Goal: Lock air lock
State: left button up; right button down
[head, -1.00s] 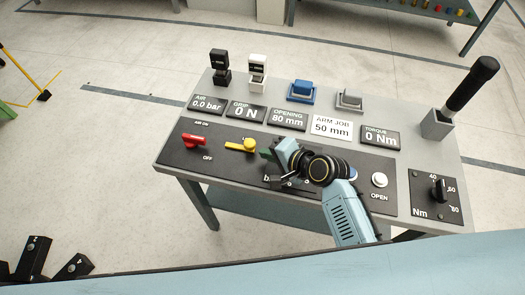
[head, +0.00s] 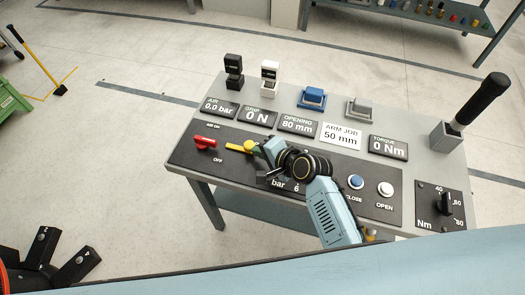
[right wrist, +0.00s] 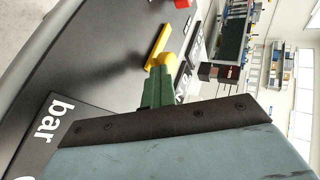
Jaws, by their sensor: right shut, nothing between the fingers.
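The panel holds a red handle (head: 204,142) between the AIR ON and OFF labels. To its right is a yellow handle (head: 238,147) with a round knob at its right end. My right gripper (head: 257,150) is shut and empty, its tips right beside the yellow knob. In the right wrist view, the green fingers (right wrist: 158,88) are together, with their tips at the yellow handle (right wrist: 160,52); I cannot tell whether they touch it. Part of the red handle (right wrist: 182,3) shows at the top edge. The AIR display (head: 219,107) reads 0.0 bar. My left gripper is not in view.
My right arm covers part of a bar dial. CLOSE (head: 355,181) and OPEN (head: 386,188) buttons and a torque knob (head: 442,203) are to the right. A tall black handle (head: 482,100) stands at the right rear.

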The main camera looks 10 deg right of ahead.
jog(key=shift+a, duration=0.1)
jog(key=shift+s, duration=0.2)
jog(key=s+d+p, duration=0.1)
jog(key=s, duration=0.1)
jog(key=s+d+r+p, duration=0.1)
jog(key=d, duration=0.1)
jog(key=shift+s+d+r, duration=0.1)
jog(key=shift+s+d, duration=0.05)
jog(key=shift+s, duration=0.25)
jog(key=p+v, duration=0.2)
jog(key=v, duration=0.5)
jog(key=shift+s+d+r, duration=0.1)
jog(key=shift+s+d, duration=0.1)
jog(key=shift+d, duration=0.1)
jog(key=shift+s+d+r, duration=0.2)
jog(key=shift+s+r, duration=0.05)
jog(key=shift+s, duration=0.05)
